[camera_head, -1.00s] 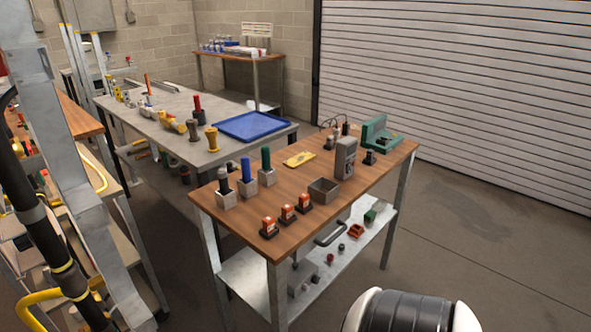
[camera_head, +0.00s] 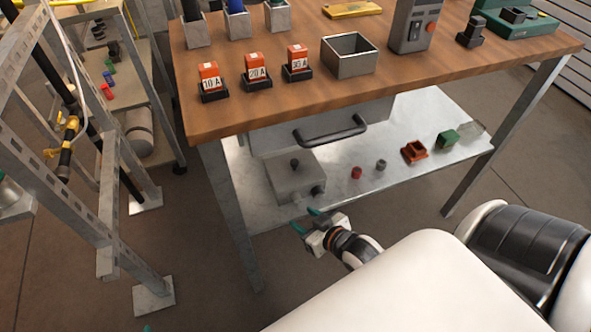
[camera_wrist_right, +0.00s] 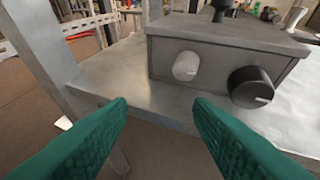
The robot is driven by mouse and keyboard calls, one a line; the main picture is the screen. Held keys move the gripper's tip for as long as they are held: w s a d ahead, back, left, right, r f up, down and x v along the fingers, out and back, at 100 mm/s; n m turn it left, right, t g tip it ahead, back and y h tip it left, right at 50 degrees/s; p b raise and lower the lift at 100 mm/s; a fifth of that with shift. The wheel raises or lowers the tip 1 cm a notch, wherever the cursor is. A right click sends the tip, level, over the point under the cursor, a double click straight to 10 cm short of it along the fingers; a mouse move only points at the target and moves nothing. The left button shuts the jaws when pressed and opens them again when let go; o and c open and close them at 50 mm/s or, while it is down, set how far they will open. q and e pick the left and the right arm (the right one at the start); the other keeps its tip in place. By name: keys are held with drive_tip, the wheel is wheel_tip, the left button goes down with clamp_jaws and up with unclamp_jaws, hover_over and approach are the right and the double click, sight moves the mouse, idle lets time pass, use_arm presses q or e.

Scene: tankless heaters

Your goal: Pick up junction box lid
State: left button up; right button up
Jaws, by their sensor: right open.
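The grey junction box (camera_head: 293,186) stands on the metal lower shelf of the wooden-topped workbench. Its flat grey lid (camera_head: 305,168) is on top, with a small dark knob (camera_head: 295,162) standing up from it. In the right wrist view the lid (camera_wrist_right: 270,36) is seen nearly edge-on, above a light and a black round fitting on the box front. My right gripper (camera_head: 305,219) is open and empty in front of the box, lower than the lid and apart from it. A teal tip at the bottom edge of the head view seems to be my left gripper (camera_head: 147,328); the rest is hidden.
The bench top (camera_head: 200,125) overhangs the shelf, with a drawer handle (camera_head: 330,131) above and behind the box. A bench leg (camera_head: 233,215) stands left of it. Small red, grey, orange and green parts lie to the right on the shelf (camera_head: 400,125). A metal rack (camera_head: 110,190) is at left.

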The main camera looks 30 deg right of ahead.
wheel_tip(320, 180, up, 3)
drive_tip(key=w+d+t+b, duration=0.1)
drive_tip(key=t+b, duration=0.1)
drive_tip(key=b, duration=0.1)
drive_tip(key=t+y+p, duration=0.1)
drive_tip(key=t, duration=0.2)
approach(298, 165)
drive_tip(key=w, duration=0.2)
drive_tip(key=w+a+b, duration=0.1)
drive_tip(key=w, duration=0.2)
drive_tip(key=shift+a+f+b, duration=0.15)
drive_tip(key=shift+a+b, duration=0.1)
drive_tip(key=shift+b, duration=0.05)
drive_tip(key=shift+w+b, duration=0.3)
drive_tip(key=shift+w, duration=0.55)
drive_tip(key=w+b, duration=0.1)
drive_tip(key=w, duration=0.3)
drive_tip(key=shift+a, duration=0.1)
use_arm(q)
drive_tip(key=w+d+r+t+h, duration=0.1)
drive_tip(key=w+r+t, duration=0.2)
drive_tip(key=r+t, duration=0.2)
drive_tip(key=w+d+r+t+h, duration=0.2)
drive_tip(key=r+t, duration=0.4)
drive_tip(key=r, duration=0.5)
drive_tip(key=shift+w+d+r+m, duration=0.3)
drive_tip(key=shift+w, duration=0.35)
use_arm(e)
drive_tip(key=shift+w, duration=0.15)
drive_tip(key=shift+c, duration=0.2)
